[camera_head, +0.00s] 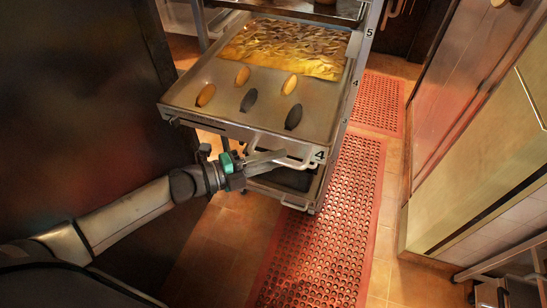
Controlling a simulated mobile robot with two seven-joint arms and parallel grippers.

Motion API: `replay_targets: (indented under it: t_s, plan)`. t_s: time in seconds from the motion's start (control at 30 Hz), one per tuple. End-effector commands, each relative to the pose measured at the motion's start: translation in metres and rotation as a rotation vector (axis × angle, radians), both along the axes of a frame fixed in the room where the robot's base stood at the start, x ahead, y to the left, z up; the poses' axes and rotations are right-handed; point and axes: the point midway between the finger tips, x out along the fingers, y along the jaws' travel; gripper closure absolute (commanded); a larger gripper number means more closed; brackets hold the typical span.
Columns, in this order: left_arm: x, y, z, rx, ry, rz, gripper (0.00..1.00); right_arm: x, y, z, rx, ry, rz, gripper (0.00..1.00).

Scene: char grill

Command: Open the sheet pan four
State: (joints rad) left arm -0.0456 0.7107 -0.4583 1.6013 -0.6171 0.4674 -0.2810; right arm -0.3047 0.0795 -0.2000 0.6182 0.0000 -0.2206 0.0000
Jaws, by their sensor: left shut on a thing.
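The sheet pan marked 4 (225,120) juts out of a wheeled rack toward me. On it lie several small oval food pieces, some golden and some dark, and a yellow, scaly-looking sheet (285,48) at its back. A pale handle runs along the pan's front edge near the label 4. My left gripper (270,160) is at that front handle, just left of the label, and shut on it. The fingertips are partly hidden against the handle. My right gripper is not in view.
The rack's post (352,98) carries number labels. Another pan (285,180) sits below. Red perforated mats (320,240) cover the tiled floor. A dark panel (85,100) stands at left, close to my arm, and a light cabinet (470,140) at right.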

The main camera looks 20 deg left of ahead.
Motion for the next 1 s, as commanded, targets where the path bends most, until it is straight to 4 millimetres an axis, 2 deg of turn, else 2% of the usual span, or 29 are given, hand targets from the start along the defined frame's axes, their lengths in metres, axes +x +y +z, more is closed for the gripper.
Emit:
replay_targets:
  t_s: [0.37, 0.4, 0.67, 1.0]
  plan:
    - [-0.0005, -0.0003, -0.0004, 0.0, 0.001, -0.002, 1.0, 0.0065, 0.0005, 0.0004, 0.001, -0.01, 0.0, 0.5]
    - [-0.0004, -0.0003, -0.0003, 0.0, 0.001, -0.002, 0.79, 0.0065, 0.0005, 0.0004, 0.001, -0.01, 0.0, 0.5]
    - [-0.0002, -0.0001, -0.0001, 0.0, 0.0, -0.001, 0.5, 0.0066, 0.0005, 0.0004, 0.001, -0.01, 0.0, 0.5]
    - [0.0001, -0.0001, 0.0003, 0.0, 0.0, 0.0, 0.5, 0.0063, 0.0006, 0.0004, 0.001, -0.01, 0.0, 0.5]
